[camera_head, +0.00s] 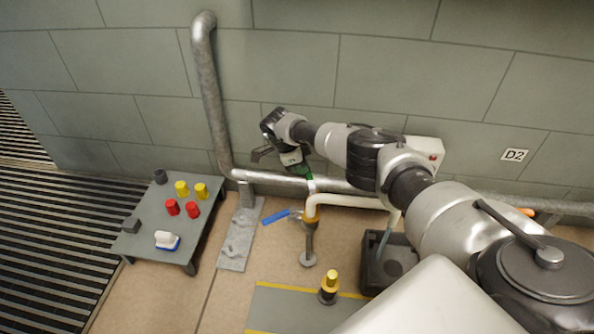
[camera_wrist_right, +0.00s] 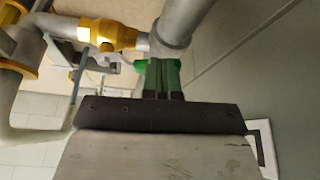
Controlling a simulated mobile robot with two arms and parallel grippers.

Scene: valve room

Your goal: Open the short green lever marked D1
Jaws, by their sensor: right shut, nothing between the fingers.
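The short green lever (camera_head: 307,172) sits by the grey pipe, low on the wall, and is mostly hidden behind my right gripper (camera_head: 297,165). In the right wrist view the green lever (camera_wrist_right: 143,66) shows just beyond the fingertips, beside the grey pipe and a yellow valve body (camera_wrist_right: 108,34). My right gripper (camera_wrist_right: 163,90) is shut with nothing held; its fingers are close to the lever, but I cannot tell whether they touch. A white-framed plate (camera_wrist_right: 262,140) shows partly at the lower right; its marking is hidden. My left gripper is not in view.
A low grey table (camera_head: 150,215) with red and yellow pieces stands left. A dark box (camera_head: 375,275) and a yellow-topped post (camera_head: 329,285) are below. A D2 sign (camera_head: 514,155) is on the wall.

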